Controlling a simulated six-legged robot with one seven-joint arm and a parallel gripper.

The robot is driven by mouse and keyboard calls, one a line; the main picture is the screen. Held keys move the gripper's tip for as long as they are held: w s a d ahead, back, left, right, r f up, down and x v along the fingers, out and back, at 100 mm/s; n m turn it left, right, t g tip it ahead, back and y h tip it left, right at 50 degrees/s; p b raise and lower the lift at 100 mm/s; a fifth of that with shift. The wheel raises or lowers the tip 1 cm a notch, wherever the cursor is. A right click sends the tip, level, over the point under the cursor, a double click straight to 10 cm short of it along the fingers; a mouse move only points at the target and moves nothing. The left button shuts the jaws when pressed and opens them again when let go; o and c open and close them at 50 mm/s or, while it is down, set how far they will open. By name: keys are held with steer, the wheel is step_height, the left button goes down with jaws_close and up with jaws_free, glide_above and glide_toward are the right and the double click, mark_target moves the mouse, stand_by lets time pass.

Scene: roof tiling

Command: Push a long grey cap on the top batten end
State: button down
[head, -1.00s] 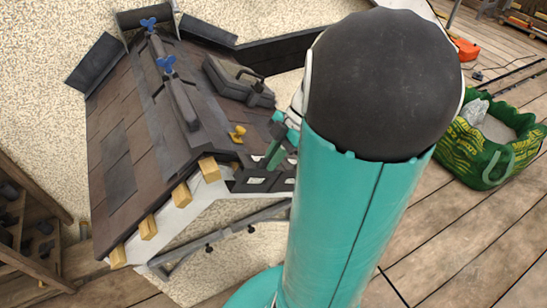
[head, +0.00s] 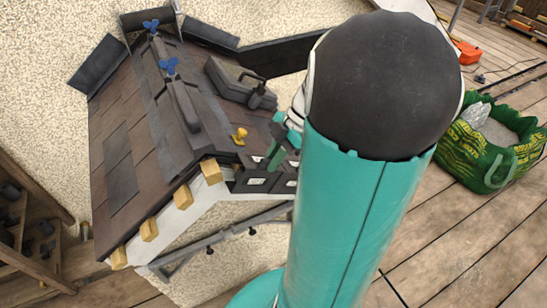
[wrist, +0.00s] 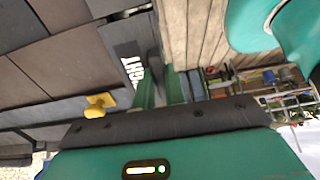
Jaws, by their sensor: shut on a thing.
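A small model roof has wooden batten ends sticking out along its lower left edge; the top batten end (head: 210,172) is bare pale wood. Lower batten ends (head: 183,197) are bare too. My gripper (head: 277,150) is right of the top batten end, by the right slope, mostly hidden behind my arm. In the wrist view its green fingers (wrist: 158,90) are shut on a narrow dark grey piece (wrist: 155,63), seemingly the long grey cap; its outline is mostly hidden. A dark panel with white lettering (wrist: 128,62) lies beside the fingers.
Dark pieces with white labels (head: 252,182) line the right front edge. A green bag (head: 490,150) stands on the deck at right. A wooden rack (head: 30,225) is at lower left.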

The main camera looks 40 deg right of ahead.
steer(key=c, duration=1.4)
jaws_free()
steer(key=shift+o, duration=0.2)
steer(key=w+v, duration=0.1)
steer(key=v, duration=0.5)
steer(key=shift+s, duration=0.5)
steer(key=shift+a, duration=0.1)
steer(key=s+a+r+m+t+h, duration=0.1)
steer(key=a+r+m+t+h, duration=0.1)
steer(key=a+m, duration=0.5)
steer(key=a+r+m+t+h, duration=0.1)
steer(key=a+r+m+h, duration=0.3)
steer(key=a, duration=1.2)
steer(key=m, duration=0.3)
steer(key=shift+s+m+t+h, duration=0.3)
steer(key=shift+s+m+t, duration=0.1)
